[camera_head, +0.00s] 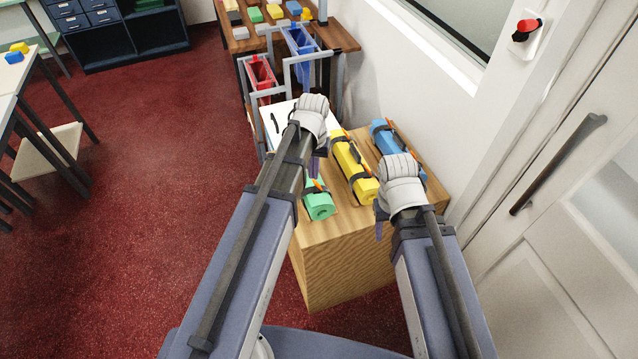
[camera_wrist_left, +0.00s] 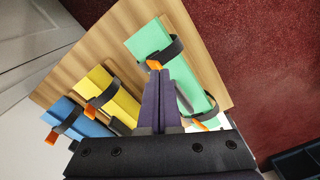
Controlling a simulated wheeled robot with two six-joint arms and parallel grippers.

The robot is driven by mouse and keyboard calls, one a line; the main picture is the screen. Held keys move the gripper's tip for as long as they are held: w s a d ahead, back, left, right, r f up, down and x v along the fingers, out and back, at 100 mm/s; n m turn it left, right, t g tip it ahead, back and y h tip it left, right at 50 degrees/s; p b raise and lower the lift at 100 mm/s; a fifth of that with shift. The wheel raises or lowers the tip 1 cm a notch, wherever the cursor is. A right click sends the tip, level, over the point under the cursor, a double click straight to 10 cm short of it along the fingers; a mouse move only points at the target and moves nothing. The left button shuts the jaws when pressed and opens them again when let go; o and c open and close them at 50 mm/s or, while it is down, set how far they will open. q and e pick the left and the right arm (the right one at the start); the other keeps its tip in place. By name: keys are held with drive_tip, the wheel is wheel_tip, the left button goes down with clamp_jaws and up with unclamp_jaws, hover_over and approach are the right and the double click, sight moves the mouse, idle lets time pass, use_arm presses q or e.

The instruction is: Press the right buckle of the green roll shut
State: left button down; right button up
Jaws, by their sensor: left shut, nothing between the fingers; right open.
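The green roll (camera_head: 320,207) lies on the wooden counter, mostly hidden behind my left arm in the head view. In the left wrist view the green roll (camera_wrist_left: 148,40) shows two dark straps, each with an orange buckle. One buckle (camera_wrist_left: 154,65) is close to the left fingertips; the other (camera_wrist_left: 199,124) is partly hidden near the gripper body. I cannot tell how far either is closed. My left gripper (camera_head: 319,168) is shut and empty above the roll; its fingers (camera_wrist_left: 166,76) overlap the roll in the wrist view. My right gripper (camera_head: 381,226) is open at the counter's front right.
A yellow roll (camera_head: 353,168) and a blue roll (camera_head: 380,132), also strapped with orange buckles, lie right of the green one on the wooden counter (camera_head: 330,262). A white door with a dark handle (camera_head: 558,164) stands close on the right. Red floor is free at left.

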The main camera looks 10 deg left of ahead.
sight(312, 191)
use_arm(q)
drive_tip(key=shift+f, duration=0.1)
idle(0.4)
drive_tip(key=shift+f+b, duration=0.65)
drive_tip(key=shift+b, duration=0.15)
drive_tip(key=shift+s+a+f+b, duration=0.1)
drive_tip(key=shift+a+f+b, duration=0.05)
drive_tip(key=shift+f+b, duration=0.8)
drive_tip(key=shift+s+a+f+b, duration=0.1)
drive_tip(key=shift+a+f+b, duration=0.05)
drive_tip(key=shift+f+b, duration=0.75)
drive_tip(key=shift+r, duration=0.1)
wheel_tip(312, 191, up, 8)
drive_tip(key=p, duration=0.8)
